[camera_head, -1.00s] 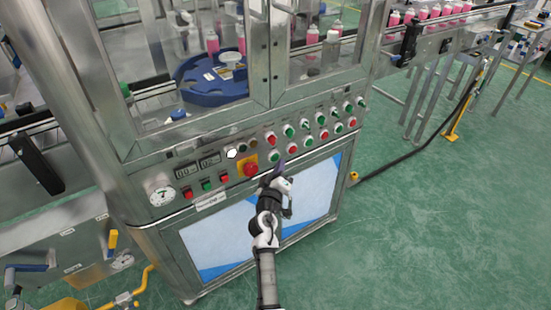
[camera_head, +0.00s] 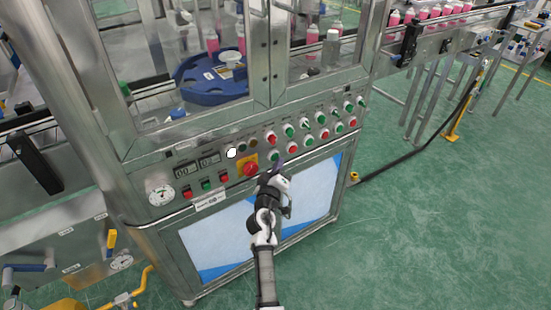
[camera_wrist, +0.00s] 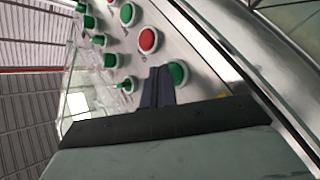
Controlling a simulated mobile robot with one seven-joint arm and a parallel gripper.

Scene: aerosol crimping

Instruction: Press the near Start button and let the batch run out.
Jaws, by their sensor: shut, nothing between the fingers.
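The control panel on the machine front carries rows of green and red buttons. A green button (camera_head: 274,155) sits at the near end of the lower row, just above my gripper (camera_head: 277,166). In the wrist view, my gripper's dark fingers (camera_wrist: 158,84) are shut with nothing between them. Their tips lie right beside a green button (camera_wrist: 178,73) and partly overlap its left edge. I cannot tell whether they touch it. A red button (camera_wrist: 150,40) is just beyond the tips. No button label is readable.
A red emergency stop on a yellow plate (camera_head: 248,169) sits left of my gripper. A gauge (camera_head: 160,195) and two small displays are further left. Pink bottles (camera_head: 423,13) stand on the conveyor at the upper right. The green floor (camera_head: 430,220) at right is open.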

